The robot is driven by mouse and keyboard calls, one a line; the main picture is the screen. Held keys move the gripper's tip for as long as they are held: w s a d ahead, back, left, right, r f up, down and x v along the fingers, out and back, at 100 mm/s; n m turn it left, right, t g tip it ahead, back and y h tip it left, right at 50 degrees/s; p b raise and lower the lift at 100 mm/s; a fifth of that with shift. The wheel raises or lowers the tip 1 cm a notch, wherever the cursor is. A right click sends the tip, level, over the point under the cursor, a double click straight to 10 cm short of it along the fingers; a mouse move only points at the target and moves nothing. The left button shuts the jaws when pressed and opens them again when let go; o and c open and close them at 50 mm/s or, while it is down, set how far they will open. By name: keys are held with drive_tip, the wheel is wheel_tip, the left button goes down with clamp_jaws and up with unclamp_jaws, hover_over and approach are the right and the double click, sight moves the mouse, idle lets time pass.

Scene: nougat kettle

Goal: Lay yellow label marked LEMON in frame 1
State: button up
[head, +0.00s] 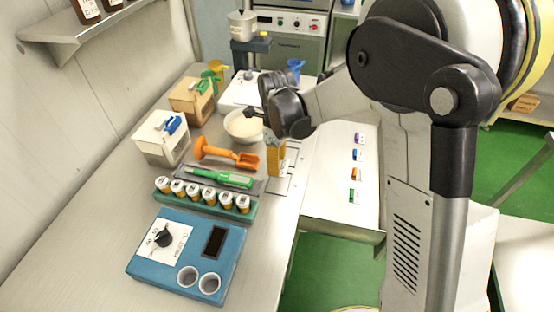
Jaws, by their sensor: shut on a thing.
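My gripper (254,112) is above the far part of the counter, over the white bowl (238,131). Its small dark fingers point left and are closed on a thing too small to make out. I cannot see the yellow LEMON label or read any lettering. Pale outlined frames (281,186) lie flat along the counter's right edge, partly hidden by an orange-yellow holder (276,158); their numbers are not readable. On the white side surface lie a purple label (358,138), a blue label (357,155), an orange label (356,174) and a green label (354,196).
An orange scoop (217,152) and a green tool (221,178) lie on the counter. A green rack of several capped vials (203,203) and a blue device (188,255) stand nearer. White box (160,139) and tan box (191,101) stand left. Bare counter lies front left.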

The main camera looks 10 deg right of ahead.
sight(277, 182)
drive_tip(key=shift+f+b, duration=2.15)
drive_tip(key=shift+f, duration=1.25)
drive_tip(key=shift+f+b, duration=0.35)
drive_tip(key=shift+b, duration=0.3)
drive_tip(key=o, duration=1.5)
drive_tip(key=shift+r, duration=0.1)
drive_tip(key=shift+r+p, duration=2.35)
drive_tip(key=shift+r, duration=1.1)
